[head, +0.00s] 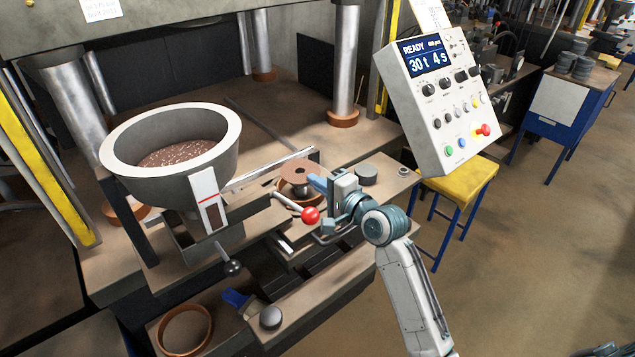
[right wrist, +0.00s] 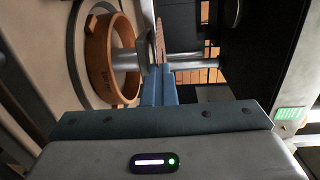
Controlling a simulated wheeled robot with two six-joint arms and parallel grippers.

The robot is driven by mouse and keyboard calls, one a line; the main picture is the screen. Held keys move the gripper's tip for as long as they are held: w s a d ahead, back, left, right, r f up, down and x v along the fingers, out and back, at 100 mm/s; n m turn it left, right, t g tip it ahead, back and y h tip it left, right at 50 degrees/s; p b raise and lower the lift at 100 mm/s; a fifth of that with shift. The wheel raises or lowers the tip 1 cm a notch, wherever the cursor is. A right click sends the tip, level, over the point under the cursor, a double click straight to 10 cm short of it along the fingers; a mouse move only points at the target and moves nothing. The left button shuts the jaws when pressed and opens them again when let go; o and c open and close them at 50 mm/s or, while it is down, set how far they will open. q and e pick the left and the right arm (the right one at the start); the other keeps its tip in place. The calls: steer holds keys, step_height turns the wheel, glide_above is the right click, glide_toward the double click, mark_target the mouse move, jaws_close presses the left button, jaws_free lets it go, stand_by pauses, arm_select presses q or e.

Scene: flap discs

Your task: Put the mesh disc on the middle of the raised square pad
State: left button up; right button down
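My right gripper (head: 317,183) has its blue fingers closed on the near right edge of a flat brown disc with a centre hole, which I take as the mesh disc (head: 300,172). In the right wrist view the blue fingers (right wrist: 157,85) are together and the disc (right wrist: 158,42) shows as a thin edge between their tips. The disc is over a metal post and an orange ring (right wrist: 98,60); whether it touches the post is unclear. I cannot make out the raised square pad; the disc and gripper may hide it. My left gripper is not in view.
A large grey bowl (head: 225,160) of brown grains stands left of the disc. A red-ball lever (head: 310,215) is close below the gripper. A dark round stack (head: 365,174) sits to its right. A control box (head: 440,110) rises at the right.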

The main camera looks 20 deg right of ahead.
steer(key=shift+f, duration=0.7)
stand_by(1.2)
steer(key=c, duration=1.9)
jaws_free()
steer(key=shift+r, duration=0.1)
steer(key=shift+s+d, duration=0.1)
steer(key=shift+s, duration=0.2)
steer(key=shift+s+d+r, duration=0.1)
steer(key=shift+s+d, duration=0.05)
steer(key=shift+s, duration=0.15)
steer(key=shift+p+v, duration=0.9)
steer(key=shift+v, duration=0.2)
steer(key=shift+o, duration=0.4)
